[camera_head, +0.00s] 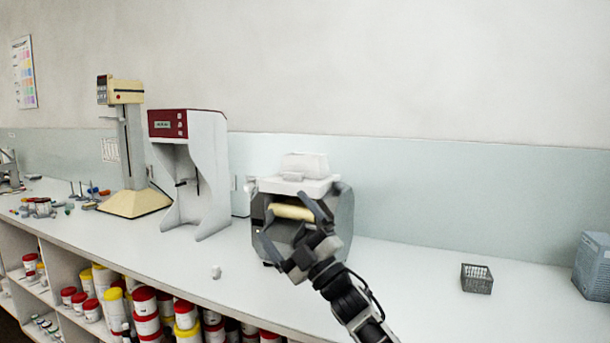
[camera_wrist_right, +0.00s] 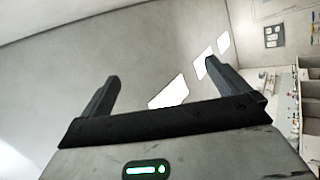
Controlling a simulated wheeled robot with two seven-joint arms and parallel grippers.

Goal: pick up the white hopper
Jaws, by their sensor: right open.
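The white hopper (camera_head: 305,165) sits on top of the grey mill (camera_head: 343,215) on the counter in the head view. Its narrower upper part rises from a wider white base. My right gripper (camera_head: 286,216) is open in front of the mill, below the hopper in the picture, and covers part of the mill's front and pale roller (camera_head: 292,212). It is not holding the hopper. In the right wrist view, the open fingers (camera_wrist_right: 165,72) have nothing between them; the hopper cannot be made out there. My left gripper is not in view.
A red-and-white machine (camera_head: 208,165) and a cream stand mixer (camera_head: 135,203) are left of the mill. A grey wire basket (camera_head: 476,279) stands right, with clear counter (camera_head: 410,265) between. Tubs (camera_head: 146,302) fill shelves below.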

